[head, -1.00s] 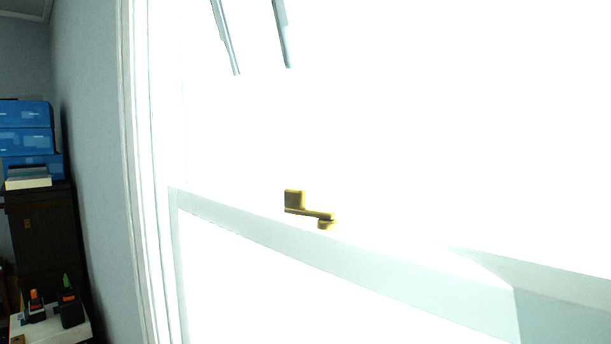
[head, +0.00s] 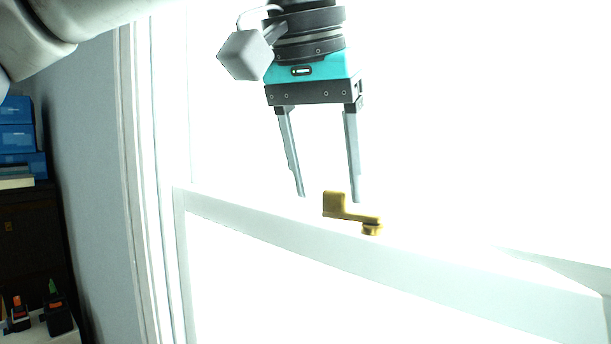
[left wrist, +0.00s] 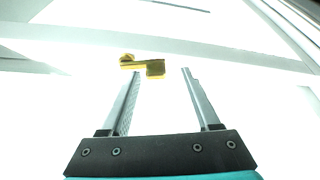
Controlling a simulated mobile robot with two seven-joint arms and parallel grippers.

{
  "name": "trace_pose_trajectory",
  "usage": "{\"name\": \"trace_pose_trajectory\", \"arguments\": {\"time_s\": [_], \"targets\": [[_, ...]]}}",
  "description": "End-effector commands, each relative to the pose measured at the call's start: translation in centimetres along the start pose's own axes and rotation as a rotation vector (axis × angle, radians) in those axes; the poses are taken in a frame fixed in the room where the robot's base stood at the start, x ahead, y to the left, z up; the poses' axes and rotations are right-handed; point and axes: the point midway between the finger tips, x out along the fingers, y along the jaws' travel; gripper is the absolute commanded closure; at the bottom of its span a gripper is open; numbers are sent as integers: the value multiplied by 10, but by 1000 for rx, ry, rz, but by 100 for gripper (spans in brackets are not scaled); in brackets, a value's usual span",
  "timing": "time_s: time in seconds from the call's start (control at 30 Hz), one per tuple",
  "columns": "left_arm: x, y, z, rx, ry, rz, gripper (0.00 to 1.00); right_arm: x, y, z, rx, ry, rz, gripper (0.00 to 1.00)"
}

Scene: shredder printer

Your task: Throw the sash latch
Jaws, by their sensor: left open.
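The brass sash latch (head: 348,211) sits on top of the white window rail (head: 300,229). It has an upright tab at its left end, a flat arm and a round pivot at its right end. My left gripper (head: 329,199) is open and points down just above the latch, its fingertips close to the upright tab. In the left wrist view the latch (left wrist: 143,65) lies beyond the fingertips, with the tab between the lines of the two fingers (left wrist: 160,70). I see no contact. My right gripper is not in view.
The white window frame (head: 137,200) stands upright at the left, beside a grey wall (head: 85,150). Blue boxes (head: 17,138) on a dark cabinet (head: 25,235) are far left. The panes are washed out by bright light.

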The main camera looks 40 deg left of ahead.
Motion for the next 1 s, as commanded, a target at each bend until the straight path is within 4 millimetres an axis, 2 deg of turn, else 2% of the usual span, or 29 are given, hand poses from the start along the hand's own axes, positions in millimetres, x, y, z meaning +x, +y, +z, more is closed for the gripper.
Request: {"name": "trace_pose_trajectory", "arguments": {"time_s": [0.33,0.9,1.0], "targets": [[5,4,1,2,0,1,38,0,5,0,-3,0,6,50],[4,4,1,2,0,1,100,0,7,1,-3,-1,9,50],[4,4,1,2,0,1,100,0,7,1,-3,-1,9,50]]}}
